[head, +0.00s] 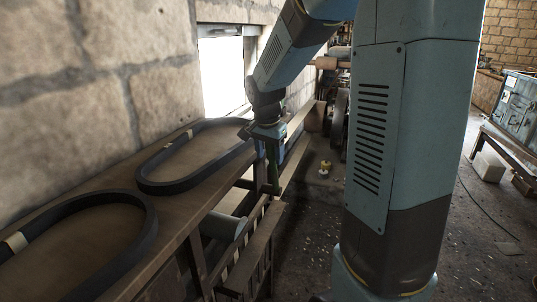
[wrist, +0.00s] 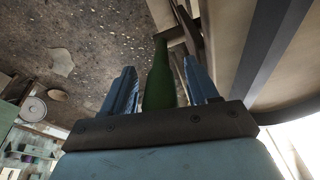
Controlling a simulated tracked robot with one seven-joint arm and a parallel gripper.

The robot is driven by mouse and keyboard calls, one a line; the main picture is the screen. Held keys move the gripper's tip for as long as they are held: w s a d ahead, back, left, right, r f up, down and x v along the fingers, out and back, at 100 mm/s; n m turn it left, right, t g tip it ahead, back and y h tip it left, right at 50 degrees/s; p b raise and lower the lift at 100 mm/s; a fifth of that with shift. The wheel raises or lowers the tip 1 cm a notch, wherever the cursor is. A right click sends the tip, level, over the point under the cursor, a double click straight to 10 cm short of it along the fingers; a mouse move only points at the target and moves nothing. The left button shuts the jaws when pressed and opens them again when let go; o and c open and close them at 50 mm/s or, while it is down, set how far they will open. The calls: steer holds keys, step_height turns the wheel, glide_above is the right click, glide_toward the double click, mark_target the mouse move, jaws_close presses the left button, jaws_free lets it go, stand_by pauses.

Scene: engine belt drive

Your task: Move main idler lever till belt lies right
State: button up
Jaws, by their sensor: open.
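My gripper (head: 268,136) hangs at the right edge of the wooden bench; it also shows in the wrist view (wrist: 158,68). Its two blue fingers are apart. A green, bottle-shaped piece (wrist: 160,82) stands between them, narrowing at its far end; I cannot tell whether it touches either finger. The same green piece (head: 273,168) shows below my gripper in the head view. I cannot tell whether it is the idler lever's handle. Two dark belts lie in long loops on the bench: a far one (head: 190,183) and a near one (head: 151,232), cut off by the frame.
The bench (head: 80,210) runs along a stone wall (head: 60,80) with a bright window (head: 222,75). A slatted wooden frame (head: 262,235) and a pale cylinder (head: 222,226) are below its right edge. Floor (head: 310,220) is open beyond. A blue-grey chest (head: 515,105) stands far right.

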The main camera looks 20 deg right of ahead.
steer(key=v, duration=1.3)
steer(key=shift+r, duration=0.3)
steer(key=s+f+n+t+y, duration=0.1)
steer(key=s+n, duration=0.9)
steer(key=s, duration=1.2)
steer(key=shift+a+f+t+y, duration=0.3)
steer(key=shift+f+t, duration=0.55)
steer(key=shift+t, duration=0.35)
